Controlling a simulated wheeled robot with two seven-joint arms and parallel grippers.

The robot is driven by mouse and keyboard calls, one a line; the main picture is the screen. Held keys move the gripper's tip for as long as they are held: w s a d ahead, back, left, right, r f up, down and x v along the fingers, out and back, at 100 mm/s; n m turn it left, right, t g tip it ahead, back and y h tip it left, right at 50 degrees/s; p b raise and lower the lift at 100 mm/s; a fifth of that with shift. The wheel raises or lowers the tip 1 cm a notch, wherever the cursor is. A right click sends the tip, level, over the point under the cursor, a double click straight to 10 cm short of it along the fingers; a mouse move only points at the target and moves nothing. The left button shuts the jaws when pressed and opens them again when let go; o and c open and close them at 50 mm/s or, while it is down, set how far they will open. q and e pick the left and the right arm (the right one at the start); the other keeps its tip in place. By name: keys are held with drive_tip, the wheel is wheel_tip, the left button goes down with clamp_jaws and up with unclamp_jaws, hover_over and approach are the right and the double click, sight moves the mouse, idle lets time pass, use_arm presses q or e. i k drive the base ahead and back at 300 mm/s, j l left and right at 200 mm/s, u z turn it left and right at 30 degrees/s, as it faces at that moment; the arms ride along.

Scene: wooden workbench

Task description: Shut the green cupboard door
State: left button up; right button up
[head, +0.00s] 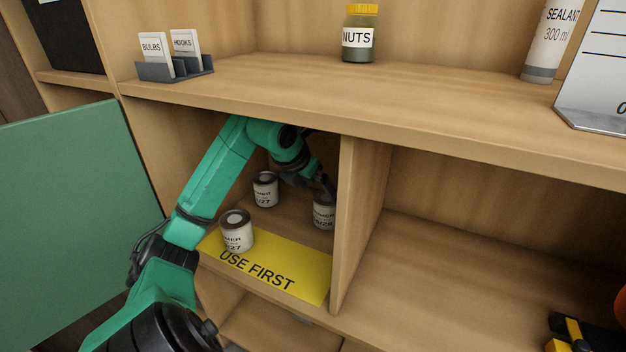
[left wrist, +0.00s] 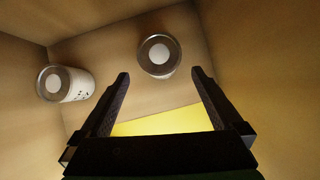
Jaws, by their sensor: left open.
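The green cupboard door (head: 75,200) stands open at the left of the head view, swung out from the cupboard compartment. My left arm reaches past it into the compartment. My left gripper (head: 325,186) is open, close above a small can (head: 324,213) by the right divider. In the left wrist view, a can (left wrist: 158,55) lies just beyond and between the open fingertips (left wrist: 160,75), with nothing held. Another can (left wrist: 65,83) is to the left there.
Two more cans, one at the back (head: 265,188) and one in front (head: 237,230), stand in the compartment. A yellow USE FIRST mat (head: 300,272) lies at its front. A wooden divider (head: 357,220) bounds it at right. The shelf above carries a NUTS jar (head: 360,35) and a card holder (head: 175,69).

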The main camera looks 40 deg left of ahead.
sight(77, 194)
drive_tip(key=k+l, duration=0.1)
drive_tip(key=k, duration=0.4)
drive_tip(key=k+l, duration=0.1)
drive_tip(key=k, duration=0.4)
